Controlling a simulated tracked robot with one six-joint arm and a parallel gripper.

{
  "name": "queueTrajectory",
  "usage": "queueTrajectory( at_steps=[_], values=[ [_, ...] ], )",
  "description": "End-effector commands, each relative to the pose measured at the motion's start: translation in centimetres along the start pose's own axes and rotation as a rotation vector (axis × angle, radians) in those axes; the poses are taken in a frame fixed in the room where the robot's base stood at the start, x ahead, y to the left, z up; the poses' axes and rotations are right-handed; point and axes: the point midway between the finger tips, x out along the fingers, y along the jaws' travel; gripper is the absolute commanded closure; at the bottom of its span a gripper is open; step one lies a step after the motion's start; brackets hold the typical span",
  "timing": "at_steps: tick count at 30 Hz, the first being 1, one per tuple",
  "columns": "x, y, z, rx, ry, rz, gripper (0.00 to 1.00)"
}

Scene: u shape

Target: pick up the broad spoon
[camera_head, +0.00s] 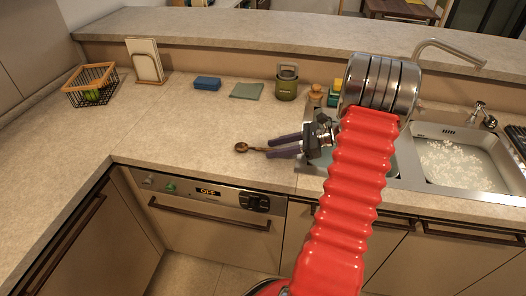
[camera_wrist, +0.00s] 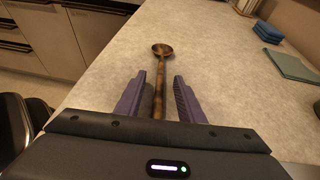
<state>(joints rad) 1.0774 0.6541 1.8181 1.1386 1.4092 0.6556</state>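The broad spoon (camera_wrist: 161,72) is brown, with a round bowl and a long thin handle. In the wrist view it lies on the counter with its bowl pointing away and its handle running back between my two fingers. In the head view its bowl (camera_head: 241,147) shows left of my fingertips, and part of the handle is hidden by my gripper. My gripper (camera_head: 270,146) has purple fingers. It is open, with the handle between the fingers in the wrist view (camera_wrist: 155,95) and gaps on both sides. I cannot tell how high the fingers are above the counter.
A wire basket (camera_head: 90,86) is at the left. The sink (camera_head: 455,160) is at the right. The counter left of the spoon is clear.

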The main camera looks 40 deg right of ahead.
Motion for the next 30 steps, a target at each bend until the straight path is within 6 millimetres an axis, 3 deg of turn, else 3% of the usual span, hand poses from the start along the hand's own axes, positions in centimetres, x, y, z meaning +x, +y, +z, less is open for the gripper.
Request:
queueTrajectory(
  at_steps=[6,21,30],
  values=[
    [0.04,0.03,-0.03,0.000,0.000,0.001,0.66],
    [0.03,0.03,-0.03,0.001,0.000,0.001,1.00],
    [0.02,0.03,-0.02,0.000,0.000,0.001,1.00]
  ],
)
